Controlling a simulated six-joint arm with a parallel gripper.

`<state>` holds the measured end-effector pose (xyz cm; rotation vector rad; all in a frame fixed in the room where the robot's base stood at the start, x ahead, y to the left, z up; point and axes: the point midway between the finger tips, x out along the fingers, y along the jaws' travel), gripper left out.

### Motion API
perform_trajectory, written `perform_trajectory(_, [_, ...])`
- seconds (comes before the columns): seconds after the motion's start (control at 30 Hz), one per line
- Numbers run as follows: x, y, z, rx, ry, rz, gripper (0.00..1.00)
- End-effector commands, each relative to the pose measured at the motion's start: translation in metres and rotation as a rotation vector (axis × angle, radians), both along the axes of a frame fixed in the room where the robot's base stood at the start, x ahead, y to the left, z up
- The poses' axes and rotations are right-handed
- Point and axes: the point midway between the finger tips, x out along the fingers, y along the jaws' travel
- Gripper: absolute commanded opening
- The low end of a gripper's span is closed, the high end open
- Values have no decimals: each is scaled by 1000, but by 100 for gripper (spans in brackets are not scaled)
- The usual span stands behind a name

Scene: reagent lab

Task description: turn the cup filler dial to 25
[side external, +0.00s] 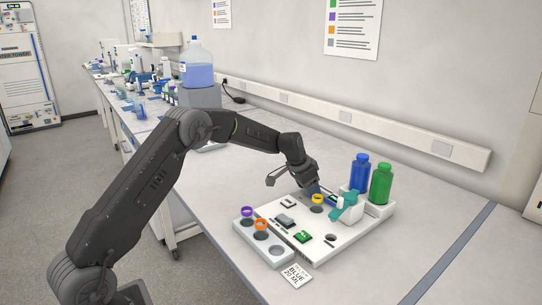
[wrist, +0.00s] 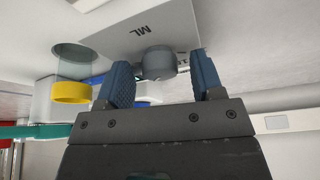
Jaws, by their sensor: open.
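The cup filler dial (wrist: 157,64) is a round grey knob on a pale panel marked "ML" in the wrist view. My gripper (wrist: 163,72) is open, with one blue finger on each side of the knob. I cannot tell whether either finger touches it, and the dial's setting is not readable. In the side view my gripper (side external: 312,188) is low over the back of the white filler board (side external: 336,238), and the dial cannot be made out there. A yellow-ringed cup (side external: 318,199) stands close to the gripper; its yellow ring (wrist: 70,92) also shows in the wrist view.
A teal part (side external: 347,206) stands right of the yellow cup. Blue (side external: 360,172) and green (side external: 381,184) bottles stand at the board's back right. A rack (side external: 262,252) holds purple-ringed and orange-ringed cups at left. A card (side external: 296,275) reads "BLUE 20 ML". The right tabletop is clear.

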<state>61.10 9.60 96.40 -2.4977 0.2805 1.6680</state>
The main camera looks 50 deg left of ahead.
Motion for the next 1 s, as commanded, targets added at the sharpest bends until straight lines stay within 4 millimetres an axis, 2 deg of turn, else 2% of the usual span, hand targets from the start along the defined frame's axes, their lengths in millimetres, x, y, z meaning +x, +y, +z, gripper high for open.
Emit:
perform_trajectory(0.5, [1,-3,0,2,-2,423,61])
perform_trajectory(1.0, [-37,-9,93,-1,-4,420,61])
